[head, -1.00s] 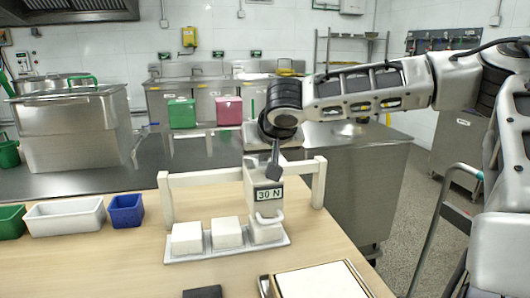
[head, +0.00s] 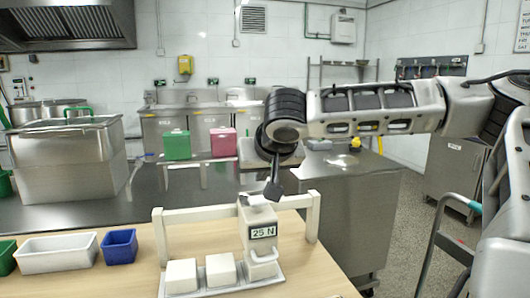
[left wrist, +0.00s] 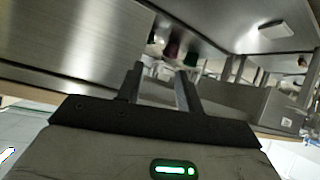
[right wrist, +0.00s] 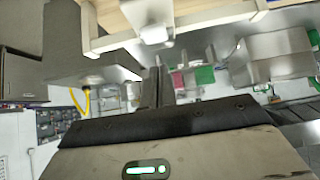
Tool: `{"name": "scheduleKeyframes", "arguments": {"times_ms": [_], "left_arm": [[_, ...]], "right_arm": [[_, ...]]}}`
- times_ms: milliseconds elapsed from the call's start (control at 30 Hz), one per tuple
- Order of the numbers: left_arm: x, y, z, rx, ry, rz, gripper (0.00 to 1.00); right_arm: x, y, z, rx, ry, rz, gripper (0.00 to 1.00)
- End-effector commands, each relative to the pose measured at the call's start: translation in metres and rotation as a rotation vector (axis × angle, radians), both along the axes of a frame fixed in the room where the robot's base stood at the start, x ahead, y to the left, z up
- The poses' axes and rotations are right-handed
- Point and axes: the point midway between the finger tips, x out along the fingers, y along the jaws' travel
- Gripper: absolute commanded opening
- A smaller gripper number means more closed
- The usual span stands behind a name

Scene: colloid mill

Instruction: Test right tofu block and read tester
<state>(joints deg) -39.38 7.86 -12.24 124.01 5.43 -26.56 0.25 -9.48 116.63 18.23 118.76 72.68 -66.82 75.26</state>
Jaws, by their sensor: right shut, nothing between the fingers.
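Three white tofu blocks stand in a row on a light tray (head: 240,287): the left block (head: 181,276), the middle block (head: 221,271) and the right block (head: 262,264). The right block is under the white tester (head: 256,215), partly hidden by its loop-shaped lower part. The tester's display (head: 262,232) reads 25 N. My right gripper (head: 272,190) points down at the top of the tester; whether it touches is unclear. Its fingers are together and empty, also in the right wrist view (right wrist: 157,85). My left gripper (left wrist: 160,75) is open and empty, away from the blocks.
A white frame (head: 190,215) stands behind the tester. Green, white (head: 57,254) and blue (head: 119,247) bins sit at left on the wooden table. A steel counter with green (head: 176,145) and pink (head: 222,142) boxes lies behind. Bare tabletop lies between bins and tray.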

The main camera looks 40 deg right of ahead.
Motion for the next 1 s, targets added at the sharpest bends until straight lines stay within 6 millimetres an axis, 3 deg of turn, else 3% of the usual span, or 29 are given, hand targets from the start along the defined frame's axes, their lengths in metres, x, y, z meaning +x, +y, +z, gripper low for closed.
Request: {"name": "scheduleKeyframes", "arguments": {"times_ms": [100,300,1000], "left_arm": [[0.000,0.000,0.001,0.002,0.001,0.000,0.36],[0.000,0.000,0.001,0.002,0.000,0.000,0.36],[0.000,0.000,0.001,0.004,0.003,0.000,0.36]], "right_arm": [[-0.015,0.009,0.019,0.000,-0.006,0.001,0.00],[-0.030,0.018,0.036,-0.001,-0.004,0.000,0.00],[-0.034,0.019,0.041,-0.001,-0.003,0.000,0.00]]}}
